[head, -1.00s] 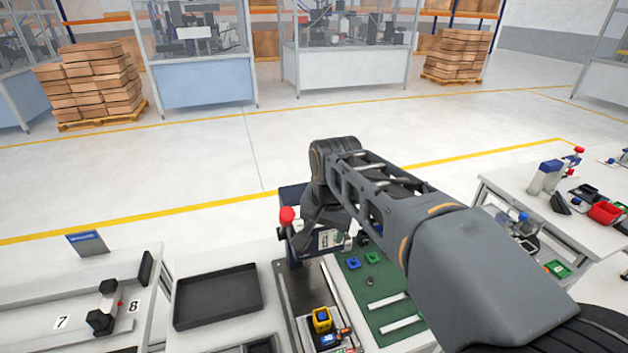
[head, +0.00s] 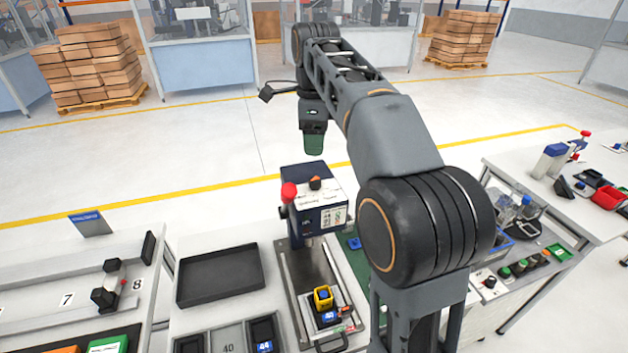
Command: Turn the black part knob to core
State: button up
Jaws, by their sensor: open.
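My gripper (head: 313,146) hangs pointing down from my raised arm, above and behind the blue and white press (head: 320,213). Its dark green tip is seen as one narrow block, and it holds nothing that I can see. A small black knob (head: 490,282) sits on a pale box on the right-hand bench, far from my gripper. Another dark knob with an orange mark (head: 315,183) sits on top of the press, below my gripper. No marking reading "core" is legible, so I cannot tell which knob is the part knob.
A red ball-ended lever (head: 289,192) stands at the press's left side. A yellow and blue part (head: 322,298) sits on the press base. An empty black tray (head: 220,275) lies to the left. Several dark round pieces (head: 518,267) stand on the right bench. Air around my gripper is clear.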

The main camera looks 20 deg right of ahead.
aim_at(315, 179)
notch_tip(315, 179, down, 10)
jog(key=shift+f+b, duration=0.25)
jog(key=shift+b, duration=0.05)
dwell(0.3)
jog(key=c, duration=0.9)
